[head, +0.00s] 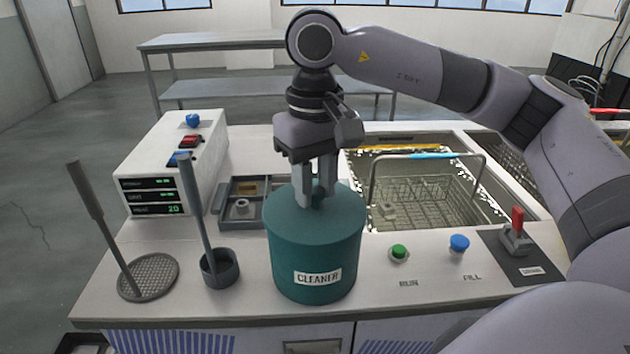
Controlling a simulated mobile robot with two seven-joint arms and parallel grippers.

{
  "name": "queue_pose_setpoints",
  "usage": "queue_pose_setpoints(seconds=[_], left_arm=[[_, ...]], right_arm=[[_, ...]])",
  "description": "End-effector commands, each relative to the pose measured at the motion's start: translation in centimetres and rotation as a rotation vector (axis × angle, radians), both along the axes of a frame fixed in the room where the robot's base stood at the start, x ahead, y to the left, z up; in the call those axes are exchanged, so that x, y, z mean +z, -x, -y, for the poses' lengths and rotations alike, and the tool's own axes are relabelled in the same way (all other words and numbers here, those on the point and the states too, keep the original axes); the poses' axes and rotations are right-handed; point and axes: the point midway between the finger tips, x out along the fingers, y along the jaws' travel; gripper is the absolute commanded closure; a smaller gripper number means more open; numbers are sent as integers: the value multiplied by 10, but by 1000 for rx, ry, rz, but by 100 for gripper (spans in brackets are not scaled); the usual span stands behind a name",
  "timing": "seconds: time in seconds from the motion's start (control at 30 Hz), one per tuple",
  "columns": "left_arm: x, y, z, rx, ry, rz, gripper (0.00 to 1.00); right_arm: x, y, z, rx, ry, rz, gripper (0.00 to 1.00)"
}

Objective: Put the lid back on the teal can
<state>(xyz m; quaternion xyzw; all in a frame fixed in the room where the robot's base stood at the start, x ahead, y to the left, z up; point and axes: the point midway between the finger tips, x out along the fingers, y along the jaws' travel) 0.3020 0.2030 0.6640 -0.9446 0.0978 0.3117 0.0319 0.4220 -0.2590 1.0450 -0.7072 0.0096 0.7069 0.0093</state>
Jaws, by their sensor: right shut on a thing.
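The teal can (315,262), labelled CLEANER, stands upright near the front edge of the bench. Its top is covered by a teal lid (338,207) of the same colour. I cannot tell whether the lid is fully seated or just above the rim. My right gripper (317,196) points straight down over the middle of the lid. It is shut on the lid's handle, which is mostly hidden between the fingers. My left gripper is not in view.
A tank (362,212) with a wire basket (425,192) is right of the can. Buttons and a red lever (517,222) are at front right. A dark cup with a rod (220,270), a mesh disc (148,279), a grey tray (229,217) and a white control box (163,157) are left.

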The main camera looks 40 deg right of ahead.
Motion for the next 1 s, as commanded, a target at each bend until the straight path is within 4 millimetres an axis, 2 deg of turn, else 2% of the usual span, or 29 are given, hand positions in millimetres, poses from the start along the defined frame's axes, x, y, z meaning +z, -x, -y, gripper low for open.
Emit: queue_pose_setpoints(seconds=[0.87,0.9,1.0], left_arm=[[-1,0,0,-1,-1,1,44],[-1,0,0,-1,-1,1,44],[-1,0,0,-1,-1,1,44]], right_arm=[[0,0,0,0,0,0,100],[0,0,0,0,0,0,66],[0,0,0,0,0,0,40]])
